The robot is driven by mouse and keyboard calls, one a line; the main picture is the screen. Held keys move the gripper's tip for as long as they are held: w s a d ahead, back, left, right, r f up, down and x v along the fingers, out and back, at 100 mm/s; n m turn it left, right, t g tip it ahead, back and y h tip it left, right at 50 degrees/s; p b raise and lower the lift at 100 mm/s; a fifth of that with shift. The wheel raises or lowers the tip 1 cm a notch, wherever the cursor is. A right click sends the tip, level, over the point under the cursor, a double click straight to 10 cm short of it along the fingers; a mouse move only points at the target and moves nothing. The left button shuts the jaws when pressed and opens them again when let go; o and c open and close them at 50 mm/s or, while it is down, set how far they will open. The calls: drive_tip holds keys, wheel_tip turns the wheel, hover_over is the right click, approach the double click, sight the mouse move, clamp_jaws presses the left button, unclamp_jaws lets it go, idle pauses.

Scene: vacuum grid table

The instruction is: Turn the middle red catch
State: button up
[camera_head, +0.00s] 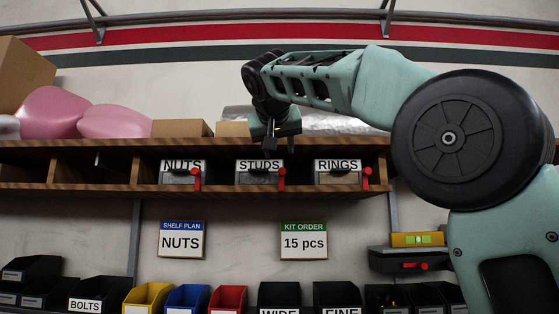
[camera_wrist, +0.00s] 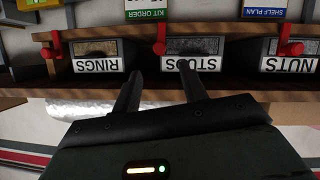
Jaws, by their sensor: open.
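The middle red catch (camera_head: 282,179) is at the right end of the STUDS bin (camera_head: 258,173) in the head view and stands upright. In the upside-down wrist view the same catch (camera_wrist: 160,42) is left of the STUDS label (camera_wrist: 193,64). My gripper (camera_head: 279,145) is open and empty, just above the STUDS bin in the head view. In the wrist view its two fingers (camera_wrist: 161,82) point toward the STUDS bin, apart from the catch, which lies beyond and roughly between the fingertips.
The NUTS catch (camera_head: 196,179) and RINGS catch (camera_head: 366,178) flank the middle one. The wooden shelf (camera_head: 120,188) runs around the bins. Cartons and pink bundles (camera_head: 60,112) lie on top. Signs (camera_head: 303,240) hang below, above a row of coloured bins (camera_head: 187,298).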

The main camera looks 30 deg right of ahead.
sight(281, 170)
drive_tip(key=shift+p+x, duration=2.3)
drive_tip(key=shift+x, duration=2)
clamp_jaws()
